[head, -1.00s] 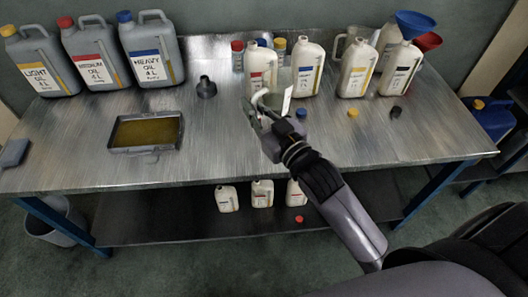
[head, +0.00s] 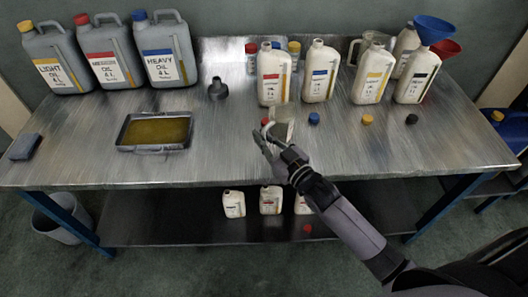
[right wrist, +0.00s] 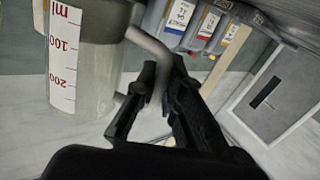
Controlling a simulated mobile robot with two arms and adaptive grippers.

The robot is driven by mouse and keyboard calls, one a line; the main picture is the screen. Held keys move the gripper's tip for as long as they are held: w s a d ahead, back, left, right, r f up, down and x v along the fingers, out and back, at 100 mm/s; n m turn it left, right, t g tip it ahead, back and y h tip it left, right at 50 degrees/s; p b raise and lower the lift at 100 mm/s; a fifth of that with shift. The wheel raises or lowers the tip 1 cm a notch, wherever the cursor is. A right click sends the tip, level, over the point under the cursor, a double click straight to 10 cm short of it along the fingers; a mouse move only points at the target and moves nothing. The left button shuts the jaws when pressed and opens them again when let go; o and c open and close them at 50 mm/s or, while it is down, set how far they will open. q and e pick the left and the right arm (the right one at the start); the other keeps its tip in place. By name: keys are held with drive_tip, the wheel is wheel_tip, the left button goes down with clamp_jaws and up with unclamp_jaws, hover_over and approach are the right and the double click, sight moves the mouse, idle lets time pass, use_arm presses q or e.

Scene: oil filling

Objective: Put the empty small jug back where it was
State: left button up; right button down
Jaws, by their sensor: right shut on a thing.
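The small jug (head: 284,113) is see-through and stands out in front of the white bottles, over the middle of the bench. My right gripper (head: 268,143) is shut on its handle, on the near side of the jug. In the right wrist view the jug (right wrist: 105,65) fills the upper left, with a white scale strip in red figures. There the curved handle (right wrist: 150,45) runs between the fingers of my right gripper (right wrist: 158,85). I cannot tell whether the jug's base touches the bench. My left gripper is not in view.
White bottles (head: 319,75) line the back of the bench (head: 225,130). Loose caps lie before them, including a blue cap (head: 314,118). A larger clear jug (head: 361,48) stands behind. An oil tray (head: 155,148) and grey cans (head: 165,55) are left. Bare bench lies left of the gripper.

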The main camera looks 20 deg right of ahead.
drive_tip(key=shift+f, duration=2.85)
drive_tip(key=shift+f+b, duration=0.2)
drive_tip(key=shift+b, duration=0.1)
drive_tip(key=c, duration=1.7)
unclamp_jaws()
drive_tip(key=shift+r, duration=0.1)
drive_tip(key=shift+r, duration=0.2)
drive_tip(key=v, duration=1.2)
drive_tip(key=shift+b, duration=0.4)
